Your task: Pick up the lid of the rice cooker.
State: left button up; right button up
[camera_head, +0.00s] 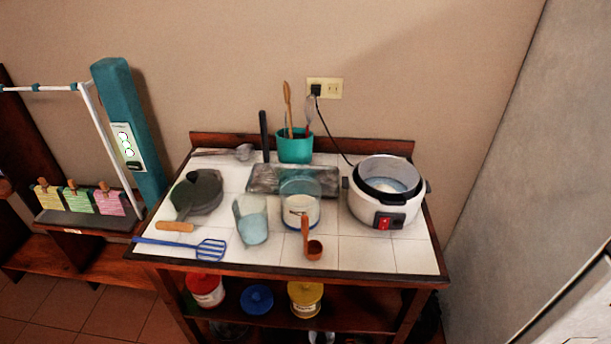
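The white rice cooker (367,213) stands at the right end of the tiled table, with a red switch on its front. Its top is open, and a dark-rimmed inner pot with pale contents shows inside. A round dark grey lid (207,193) with a black knob lies at the left of the table; it looks like the cooker's lid, but I cannot tell for sure. A wooden-handled tool (175,227) lies at its front edge, and I cannot tell whether they touch. Neither of my grippers is in view.
Around the lid are a blue slotted spatula (210,249), a ladle (243,152) and a glass jug (252,222). A glass container (300,208), brown scoop (314,249), grey tray (262,180) and teal utensil pot (295,148) fill the middle. Bare tiles (365,254) show at front right.

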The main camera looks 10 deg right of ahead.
aim_at(196, 188)
jog(key=j+z, duration=0.1)
jog(key=z, duration=0.3)
jog(key=i+j+z, duration=0.1)
jog(key=j+z, duration=0.3)
jog(key=j, duration=0.55)
jog(key=j+z, duration=0.4)
jog(key=j, duration=0.55)
